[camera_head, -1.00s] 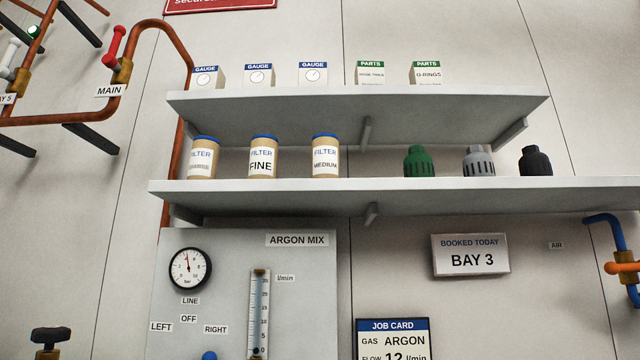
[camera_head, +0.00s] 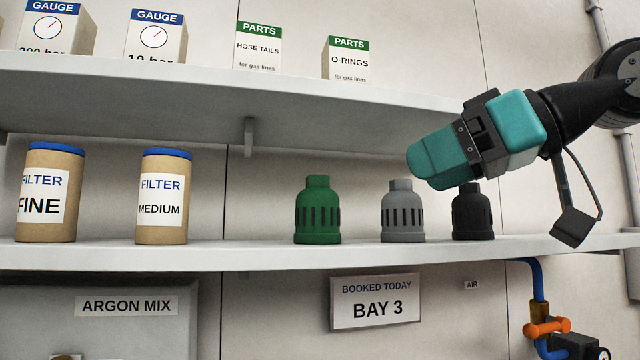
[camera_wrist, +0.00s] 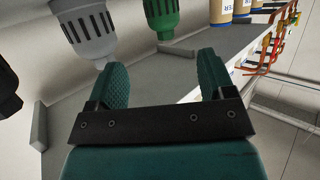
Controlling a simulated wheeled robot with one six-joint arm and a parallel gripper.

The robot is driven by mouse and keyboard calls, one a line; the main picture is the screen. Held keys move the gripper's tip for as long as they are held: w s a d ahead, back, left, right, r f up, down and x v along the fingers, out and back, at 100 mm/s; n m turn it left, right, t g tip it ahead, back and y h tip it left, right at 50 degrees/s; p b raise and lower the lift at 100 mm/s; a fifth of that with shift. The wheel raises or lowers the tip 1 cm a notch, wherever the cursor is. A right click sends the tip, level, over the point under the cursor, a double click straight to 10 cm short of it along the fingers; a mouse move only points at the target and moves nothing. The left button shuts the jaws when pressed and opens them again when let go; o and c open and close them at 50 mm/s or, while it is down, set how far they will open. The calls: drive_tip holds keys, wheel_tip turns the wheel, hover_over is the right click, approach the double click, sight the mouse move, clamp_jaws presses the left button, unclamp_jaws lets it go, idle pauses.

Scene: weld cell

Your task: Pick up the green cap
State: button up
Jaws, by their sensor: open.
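The green cap (camera_head: 318,212) stands upright on the lower shelf (camera_head: 270,257), left of the grey cap (camera_head: 403,212) and the black cap (camera_head: 472,214). My gripper (camera_head: 428,160) is in front of the shelf at the right, above and before the grey and black caps, and hides the top of the black one. It is apart from the green cap. In the wrist view my gripper (camera_wrist: 163,82) is open, with nothing between its fingers. The green cap (camera_wrist: 162,15) is at the top there, beyond the gap between the fingers. The grey cap (camera_wrist: 88,28) is beyond the left finger.
Filter cans (camera_head: 162,197) stand left of the green cap, with clear shelf between. The upper shelf (camera_head: 200,98) hangs above and carries gauge and parts boxes (camera_head: 347,60). A shelf bracket (camera_head: 249,136) hangs down left of the green cap. A BAY 3 sign (camera_head: 375,302) is below.

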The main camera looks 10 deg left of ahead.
drive_tip(key=p, duration=0.3)
approach(317, 179)
drive_tip(key=w+a, duration=0.1)
drive_tip(key=a+f, duration=0.1)
drive_tip(key=w+a, duration=0.1)
drive_tip(key=shift+w+a+f, duration=0.1)
drive_tip(key=shift+w+f, duration=0.2)
drive_tip(key=x, duration=0.2)
drive_tip(key=p+x, duration=0.1)
drive_tip(key=x, duration=0.1)
drive_tip(key=r+p+x, duration=0.1)
drive_tip(key=x, duration=0.1)
drive_tip(key=shift+a, duration=0.1)
drive_tip(key=shift+w+a+f, duration=0.1)
drive_tip(key=shift+a+f, duration=0.05)
drive_tip(key=shift+a, duration=0.1)
drive_tip(key=shift+c, duration=0.4)
